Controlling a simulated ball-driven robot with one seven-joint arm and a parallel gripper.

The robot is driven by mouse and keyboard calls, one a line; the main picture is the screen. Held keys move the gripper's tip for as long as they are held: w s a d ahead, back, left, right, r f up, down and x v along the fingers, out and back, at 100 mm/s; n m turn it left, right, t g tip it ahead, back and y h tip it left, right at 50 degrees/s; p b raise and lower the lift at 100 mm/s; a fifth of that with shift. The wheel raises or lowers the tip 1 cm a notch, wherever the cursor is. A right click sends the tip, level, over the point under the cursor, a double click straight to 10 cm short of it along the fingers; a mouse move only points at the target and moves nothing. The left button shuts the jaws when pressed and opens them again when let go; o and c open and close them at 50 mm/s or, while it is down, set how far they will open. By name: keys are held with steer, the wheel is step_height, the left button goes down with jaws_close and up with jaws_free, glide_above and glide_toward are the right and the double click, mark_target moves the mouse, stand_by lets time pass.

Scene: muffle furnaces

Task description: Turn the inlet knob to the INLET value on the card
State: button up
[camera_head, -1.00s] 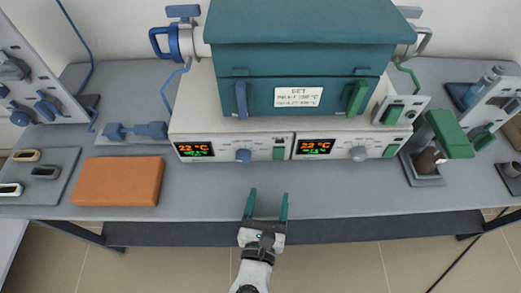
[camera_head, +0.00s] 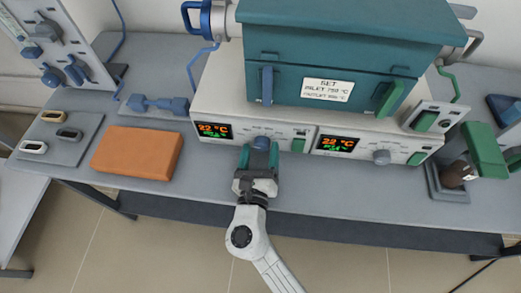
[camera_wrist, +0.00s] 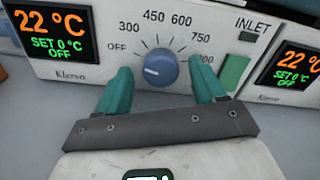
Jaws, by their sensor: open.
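The inlet knob (camera_wrist: 161,69) is a blue round dial on the left furnace panel, with a scale from OFF through 300, 450, 600 and 750. Its white mark points left, towards OFF. In the head view the knob (camera_head: 262,143) shows just beyond my fingertips. My gripper (camera_head: 259,158) is open; in the wrist view its green fingers (camera_wrist: 163,88) stand on either side of the knob's lower part. I cannot tell whether they touch it. The card (camera_head: 327,90) on the teal furnace front reads SET, INLET 750 °C; its lower line is too small to read surely.
The left display (camera_wrist: 52,33) reads 22 °C, SET 0 °C, OFF. A green switch (camera_wrist: 234,72) sits close right of the knob. A second panel with a grey knob (camera_head: 381,157) is further right. An orange block (camera_head: 137,153) lies on the bench to the left.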

steer(key=shift+w, duration=0.25)
steer(key=c, duration=1.1)
steer(key=shift+o, duration=0.2)
